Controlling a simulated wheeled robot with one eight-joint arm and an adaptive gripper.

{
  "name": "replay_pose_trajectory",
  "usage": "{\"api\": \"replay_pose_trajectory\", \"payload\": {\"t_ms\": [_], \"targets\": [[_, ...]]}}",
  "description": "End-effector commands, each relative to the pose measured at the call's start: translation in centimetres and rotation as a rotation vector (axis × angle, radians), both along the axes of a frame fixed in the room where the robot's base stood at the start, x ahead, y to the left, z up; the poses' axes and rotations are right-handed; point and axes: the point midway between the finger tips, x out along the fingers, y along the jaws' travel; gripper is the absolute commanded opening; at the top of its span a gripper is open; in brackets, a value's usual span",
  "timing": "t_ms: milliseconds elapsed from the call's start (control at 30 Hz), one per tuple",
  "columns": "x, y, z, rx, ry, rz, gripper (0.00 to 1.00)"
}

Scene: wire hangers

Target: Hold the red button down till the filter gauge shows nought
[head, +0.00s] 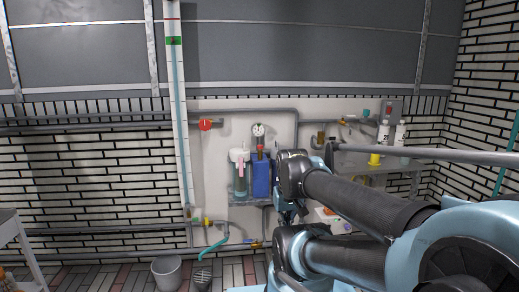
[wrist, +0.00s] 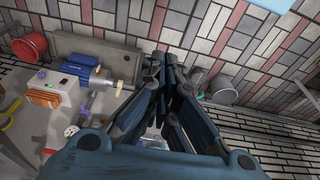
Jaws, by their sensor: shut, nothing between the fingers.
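A small round white gauge (head: 258,130) stands on the wall pipework in the head view; its reading is too small to make out. A small red part (head: 260,142), which looks like the red button, sits just below it, above a blue filter housing (head: 261,178). A clear, teal-tinted housing (head: 240,172) is to its left. My gripper (head: 284,214) is partly hidden by my arm, to the right of and lower than the blue housing in the picture. In the wrist view my gripper (wrist: 163,58) is shut and empty.
A red valve handle (head: 206,125) is on the upper pipe. White bottles (head: 400,133) stand on a shelf at right. A white box with orange parts (wrist: 48,95) shows in the wrist view. A grey bucket (head: 166,272) and a teal hose (head: 215,245) are low down.

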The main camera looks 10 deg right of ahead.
Motion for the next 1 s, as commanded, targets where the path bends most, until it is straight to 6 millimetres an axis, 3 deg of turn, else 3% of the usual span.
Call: {"api": "replay_pose_trajectory", "payload": {"t_ms": [133, 267, 600, 1000], "targets": [[1.7, -0.3, 1.7, -0.017, -0.021, 0.012, 0.0], [5.4, -0.6, 4.7, -0.05, -0.059, 0.032, 0.0], [18.0, -1.6, 12.8, -0.155, -0.18, 0.113, 0.0], [34.3, -1.4, 19.6, -0.279, -0.318, 0.216, 0.0]]}}
